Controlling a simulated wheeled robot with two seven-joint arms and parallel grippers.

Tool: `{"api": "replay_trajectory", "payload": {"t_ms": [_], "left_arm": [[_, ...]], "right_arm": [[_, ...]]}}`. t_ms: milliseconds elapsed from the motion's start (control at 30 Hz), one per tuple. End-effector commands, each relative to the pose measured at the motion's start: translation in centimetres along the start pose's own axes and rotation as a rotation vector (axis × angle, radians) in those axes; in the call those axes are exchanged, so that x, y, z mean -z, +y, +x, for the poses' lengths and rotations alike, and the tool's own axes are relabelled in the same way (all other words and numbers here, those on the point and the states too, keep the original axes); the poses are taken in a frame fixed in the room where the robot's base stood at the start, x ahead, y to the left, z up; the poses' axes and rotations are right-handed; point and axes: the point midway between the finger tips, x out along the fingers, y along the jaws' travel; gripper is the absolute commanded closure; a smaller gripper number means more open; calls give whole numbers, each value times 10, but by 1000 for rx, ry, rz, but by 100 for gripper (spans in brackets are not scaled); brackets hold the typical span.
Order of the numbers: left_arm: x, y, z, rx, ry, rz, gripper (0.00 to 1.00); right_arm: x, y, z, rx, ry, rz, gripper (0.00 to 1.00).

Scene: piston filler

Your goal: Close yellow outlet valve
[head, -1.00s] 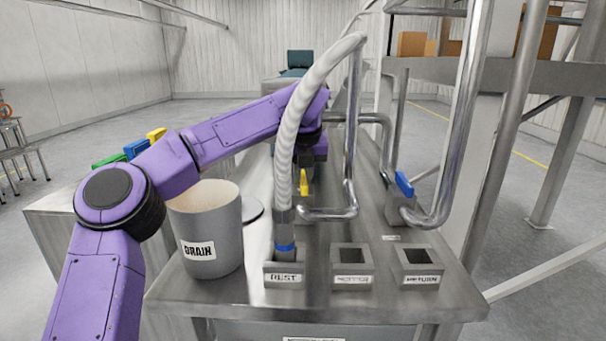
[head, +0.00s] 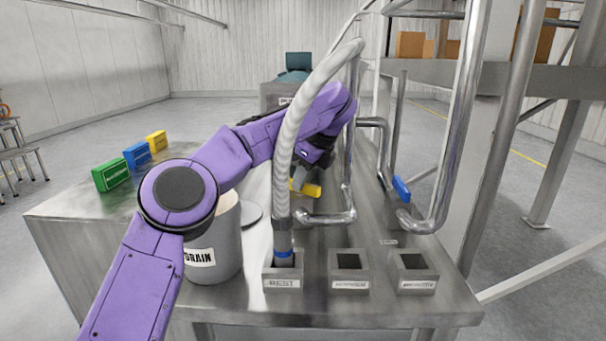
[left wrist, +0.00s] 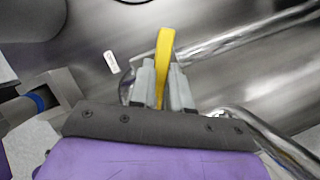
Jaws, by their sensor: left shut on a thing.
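The yellow outlet valve handle (head: 307,188) shows in the head view just behind the hose, near the bent steel pipe. In the left wrist view the yellow handle (left wrist: 164,60) stands between the fingers and sticks out past their tips. My left gripper (left wrist: 162,78) is shut on it. In the head view my left gripper (head: 300,172) is partly hidden behind the pale ribbed hose. The valve body under the handle is mostly hidden. My right gripper is in neither view.
The hose (head: 290,130) ends in the front left socket (head: 283,278). A grey drain bucket (head: 222,245) stands left of it. A blue valve handle (head: 401,189) is at the right. Green (head: 111,175), blue (head: 137,156) and yellow (head: 156,141) boxes lie at the left. A steel pipe (head: 335,217) runs beside the yellow handle.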

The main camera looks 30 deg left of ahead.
Motion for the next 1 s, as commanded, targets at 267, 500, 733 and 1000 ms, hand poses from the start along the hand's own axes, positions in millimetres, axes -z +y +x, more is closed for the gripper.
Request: {"api": "replay_trajectory", "payload": {"t_ms": [267,500,733,1000], "left_arm": [[-1,-1,-1,-100,-1,-229,100],[0,-1,0,-164,-1,-381,100],[0,-1,2,-202,0,-469,100],[1,-1,3,-217,1,-508,100]], "right_arm": [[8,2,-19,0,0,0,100],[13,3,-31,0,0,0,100],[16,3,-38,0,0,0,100],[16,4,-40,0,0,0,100]]}}
